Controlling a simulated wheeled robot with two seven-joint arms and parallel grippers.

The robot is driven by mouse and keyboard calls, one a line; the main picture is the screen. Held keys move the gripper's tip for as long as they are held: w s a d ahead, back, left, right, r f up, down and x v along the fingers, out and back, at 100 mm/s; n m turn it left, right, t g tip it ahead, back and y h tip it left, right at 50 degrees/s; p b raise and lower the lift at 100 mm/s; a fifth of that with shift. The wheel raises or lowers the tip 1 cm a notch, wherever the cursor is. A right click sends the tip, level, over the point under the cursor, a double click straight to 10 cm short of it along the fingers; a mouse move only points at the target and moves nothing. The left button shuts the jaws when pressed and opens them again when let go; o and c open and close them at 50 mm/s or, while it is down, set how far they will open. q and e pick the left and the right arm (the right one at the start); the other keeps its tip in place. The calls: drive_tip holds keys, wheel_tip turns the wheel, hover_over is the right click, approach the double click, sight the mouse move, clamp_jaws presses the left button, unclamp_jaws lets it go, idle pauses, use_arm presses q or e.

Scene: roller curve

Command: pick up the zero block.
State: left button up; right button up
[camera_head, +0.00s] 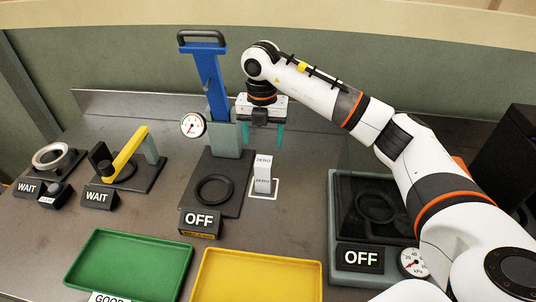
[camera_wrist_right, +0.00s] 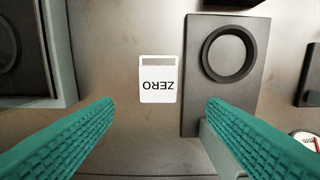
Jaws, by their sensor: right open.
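The white zero block (camera_head: 263,174), marked ZERO, stands upright on a small white-outlined patch of the bench in the head view. In the right wrist view the zero block (camera_wrist_right: 158,90) lies between and beyond the two fingers, with its lettering upside down. My right gripper (camera_head: 262,137) points down with teal fingers apart, above and a little behind the block in the head view. The fingers also show in the right wrist view (camera_wrist_right: 160,108), open and empty, touching nothing. My left gripper is out of view.
Left of the block stands a press with a blue column (camera_head: 209,80), a dial and a dark base with a ring. A framed dark chamber (camera_head: 333,215) with a gauge is at right. Green (camera_head: 182,272) and yellow (camera_head: 316,283) trays lie in front. WAIT stations stand far left.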

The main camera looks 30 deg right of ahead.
sight(263, 158)
drive_tip(key=shift+w+f, duration=0.1)
drive_tip(key=shift+w, duration=0.05)
drive_tip(key=f, duration=0.2)
drive_tip(key=f+p, duration=0.2)
drive_tip(key=f, duration=0.1)
drive_tip(key=shift+s+a+f, duration=0.1)
drive_tip(key=shift+s+f, duration=0.15)
drive_tip(key=shift+f, duration=0.1)
drive_tip(key=shift+f+p, duration=0.5)
drive_tip(key=shift+f, duration=0.1)
drive_tip(key=f+p, duration=0.1)
drive_tip(key=f, duration=0.2)
drive_tip(key=shift+s+a+f+p, duration=0.1)
drive_tip(key=shift+s+f+p, duration=0.2)
drive_tip(key=shift+s+p, duration=0.1)
drive_tip(key=shift+f, duration=0.45)
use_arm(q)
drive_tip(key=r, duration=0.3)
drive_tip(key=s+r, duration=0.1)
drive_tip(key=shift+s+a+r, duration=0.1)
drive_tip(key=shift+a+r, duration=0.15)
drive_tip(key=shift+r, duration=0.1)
use_arm(e)
drive_tip(key=shift+w, duration=0.1)
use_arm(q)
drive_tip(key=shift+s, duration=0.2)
use_arm(e)
clamp_jaws()
